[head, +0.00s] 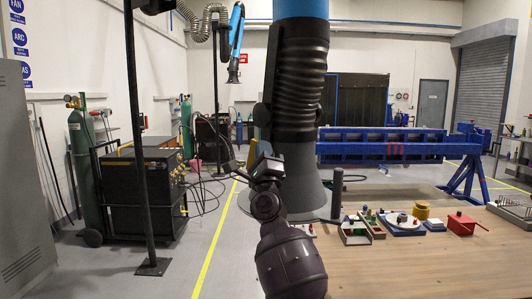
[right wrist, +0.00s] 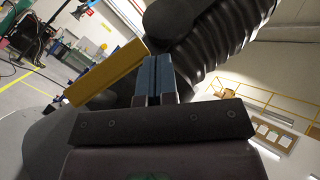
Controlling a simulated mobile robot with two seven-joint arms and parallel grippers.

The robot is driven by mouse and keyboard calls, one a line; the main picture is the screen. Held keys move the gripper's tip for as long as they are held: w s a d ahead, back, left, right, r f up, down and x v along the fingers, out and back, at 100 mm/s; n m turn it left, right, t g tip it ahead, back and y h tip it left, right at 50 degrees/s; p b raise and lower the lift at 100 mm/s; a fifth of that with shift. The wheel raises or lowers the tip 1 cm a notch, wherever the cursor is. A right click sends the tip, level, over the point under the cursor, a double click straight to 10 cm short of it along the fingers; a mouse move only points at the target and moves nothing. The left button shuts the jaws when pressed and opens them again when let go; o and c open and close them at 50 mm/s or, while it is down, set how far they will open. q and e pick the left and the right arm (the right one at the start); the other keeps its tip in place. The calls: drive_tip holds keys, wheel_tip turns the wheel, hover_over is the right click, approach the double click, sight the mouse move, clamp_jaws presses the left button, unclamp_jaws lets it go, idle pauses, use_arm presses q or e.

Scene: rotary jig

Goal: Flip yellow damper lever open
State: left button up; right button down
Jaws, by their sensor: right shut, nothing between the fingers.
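The yellow damper lever (right wrist: 106,72) shows in the right wrist view as a flat yellow bar, slanting up to the right. It is beside the black hose and hood of the fume arm (head: 297,100). My right gripper (head: 264,160) is in front of the hood in the head view. Its blue fingertips (right wrist: 157,72) are shut and empty, just right of the lever's upper end. I cannot tell whether they touch the lever. My left gripper is not in view.
A black welding unit (head: 142,196) and a dark post (head: 142,130) stand at left.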

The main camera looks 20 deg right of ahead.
drive_tip(key=shift+w+a+r, duration=0.2)
drive_tip(key=shift+w+r, duration=0.2)
drive_tip(key=shift+w, duration=0.05)
drive_tip(key=shift+w+a+r, duration=0.15)
drive_tip(key=shift+w+r, duration=0.25)
drive_tip(key=shift+w, duration=0.05)
idle(0.4)
